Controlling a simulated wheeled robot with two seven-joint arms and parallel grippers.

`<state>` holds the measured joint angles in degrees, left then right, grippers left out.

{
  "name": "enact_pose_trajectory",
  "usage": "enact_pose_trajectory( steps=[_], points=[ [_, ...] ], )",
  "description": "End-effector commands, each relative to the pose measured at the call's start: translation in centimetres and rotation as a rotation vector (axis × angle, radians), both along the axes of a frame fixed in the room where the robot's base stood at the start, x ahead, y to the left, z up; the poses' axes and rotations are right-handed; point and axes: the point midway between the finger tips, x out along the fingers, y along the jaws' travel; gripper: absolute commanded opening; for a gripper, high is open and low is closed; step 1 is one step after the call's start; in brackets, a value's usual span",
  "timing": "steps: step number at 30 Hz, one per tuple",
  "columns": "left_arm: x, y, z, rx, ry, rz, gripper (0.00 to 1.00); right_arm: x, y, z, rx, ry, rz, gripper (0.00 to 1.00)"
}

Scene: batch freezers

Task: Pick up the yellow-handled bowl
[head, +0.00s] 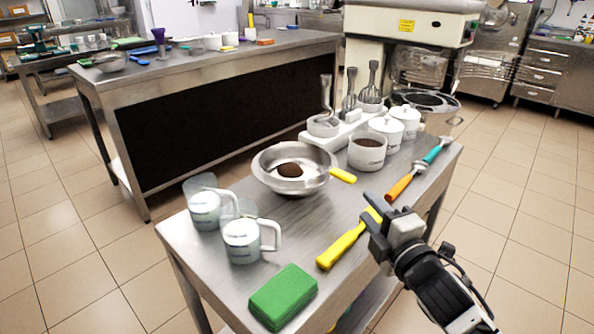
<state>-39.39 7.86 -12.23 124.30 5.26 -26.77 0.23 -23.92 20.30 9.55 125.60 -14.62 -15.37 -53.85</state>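The yellow-handled bowl (268,177) is a wide metal bowl standing upright on the steel table, with a brown lump in it. Its short yellow handle (343,175) points right. My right gripper (372,214) is to the right of and nearer than the bowl, apart from its handle. It overlaps the far end of a separate yellow-handled tool (342,245); I cannot tell if it touches that tool. Its finger gap is not clear. My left gripper is not in view.
Two measuring jugs (243,243) stand left of the bowl. A green block (284,297) lies at the front. A white canister with brown contents (367,152), lidded canisters (404,120) and an orange-and-teal tool (399,187) lie right. A whisk rack (330,133) stands behind.

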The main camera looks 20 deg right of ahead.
Motion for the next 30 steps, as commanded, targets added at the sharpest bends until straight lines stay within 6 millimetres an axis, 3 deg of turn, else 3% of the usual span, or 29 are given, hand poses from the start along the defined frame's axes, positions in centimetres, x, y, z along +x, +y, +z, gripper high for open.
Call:
enact_pose_trajectory(
  steps=[3, 9, 16, 24, 30],
  points=[
    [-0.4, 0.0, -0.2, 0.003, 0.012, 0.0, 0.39, 2.8, -0.2, 0.2, 0.002, -0.002, 0.0, 0.38],
    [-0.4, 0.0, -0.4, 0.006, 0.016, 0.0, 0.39, 6.0, -0.5, 0.0, 0.004, 0.001, 0.0, 0.38],
    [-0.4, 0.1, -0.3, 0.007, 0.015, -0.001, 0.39, 7.6, -0.8, 0.1, 0.004, 0.002, 0.0, 0.38],
    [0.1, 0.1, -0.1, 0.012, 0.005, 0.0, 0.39, 11.3, -1.5, 0.1, 0.007, 0.003, 0.001, 0.38],
    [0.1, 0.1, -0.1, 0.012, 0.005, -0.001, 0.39, 11.9, -1.5, 0.0, 0.005, 0.004, 0.001, 0.38]
  ],
)
